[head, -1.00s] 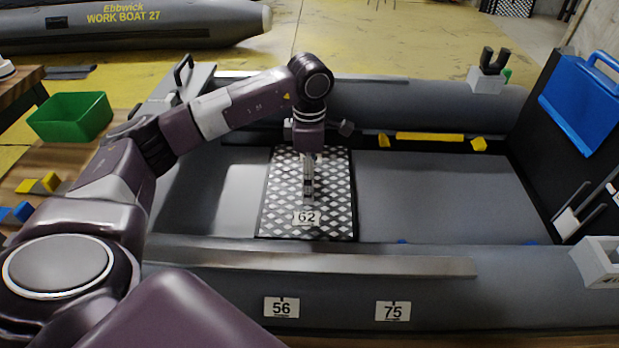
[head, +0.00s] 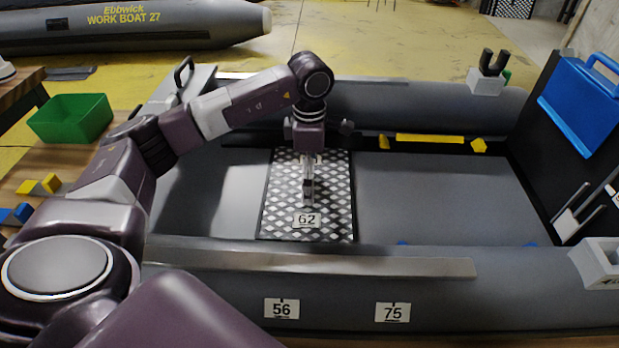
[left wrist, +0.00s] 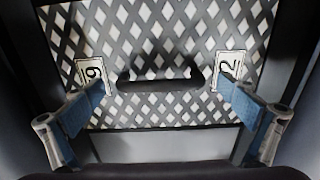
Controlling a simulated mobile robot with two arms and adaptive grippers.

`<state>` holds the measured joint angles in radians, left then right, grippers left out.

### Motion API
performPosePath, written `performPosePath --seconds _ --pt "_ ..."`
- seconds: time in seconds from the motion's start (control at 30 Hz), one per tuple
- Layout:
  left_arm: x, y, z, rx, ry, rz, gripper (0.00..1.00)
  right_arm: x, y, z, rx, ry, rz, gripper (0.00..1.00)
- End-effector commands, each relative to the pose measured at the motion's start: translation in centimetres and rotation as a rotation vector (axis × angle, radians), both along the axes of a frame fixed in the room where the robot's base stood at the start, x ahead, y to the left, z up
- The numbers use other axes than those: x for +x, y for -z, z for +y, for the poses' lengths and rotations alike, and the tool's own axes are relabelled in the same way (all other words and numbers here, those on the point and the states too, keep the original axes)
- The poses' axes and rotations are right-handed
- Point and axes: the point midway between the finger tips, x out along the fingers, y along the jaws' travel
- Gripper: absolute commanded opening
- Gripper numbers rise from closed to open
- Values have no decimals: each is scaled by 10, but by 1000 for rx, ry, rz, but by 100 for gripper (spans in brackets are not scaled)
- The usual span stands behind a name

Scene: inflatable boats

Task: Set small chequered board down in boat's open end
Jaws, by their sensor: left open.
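The small chequered board (head: 336,215), black and white with a plate reading 62, lies on the grey floor of the boat (head: 440,195), left of the middle. In the left wrist view the board (left wrist: 160,25) fills the upper part, with a dark raised handle (left wrist: 160,82) between two number plates. My left gripper (head: 307,203) points down over the board. Its blue-padded fingers are spread wide on either side of the handle, clear of it. The fingertips' exact height over the board is hard to tell. My right gripper is not in view.
The boat's near side tube (head: 440,285) carries plates 56 and 75. Bare floor lies left and right of the board. A dark panel with a blue case (head: 580,105) stands at the right end. A green bin (head: 70,118) sits on the wooden table at left.

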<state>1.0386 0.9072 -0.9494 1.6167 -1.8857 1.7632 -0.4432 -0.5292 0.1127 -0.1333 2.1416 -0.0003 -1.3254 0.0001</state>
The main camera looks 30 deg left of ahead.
Motion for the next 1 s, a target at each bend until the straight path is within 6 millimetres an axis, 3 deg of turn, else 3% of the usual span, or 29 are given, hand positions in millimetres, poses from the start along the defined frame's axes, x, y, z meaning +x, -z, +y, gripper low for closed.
performPosePath --seconds 0.3,0.5,0.7,1.0 --pt "1 -71 0 0 0 -6 100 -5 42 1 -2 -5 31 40" --pt "1 -103 0 -1 0 -3 100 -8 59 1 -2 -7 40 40" --pt "0 -113 0 0 0 -1 100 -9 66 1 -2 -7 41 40" --pt "0 -113 0 -1 0 -1 100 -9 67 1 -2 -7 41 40"
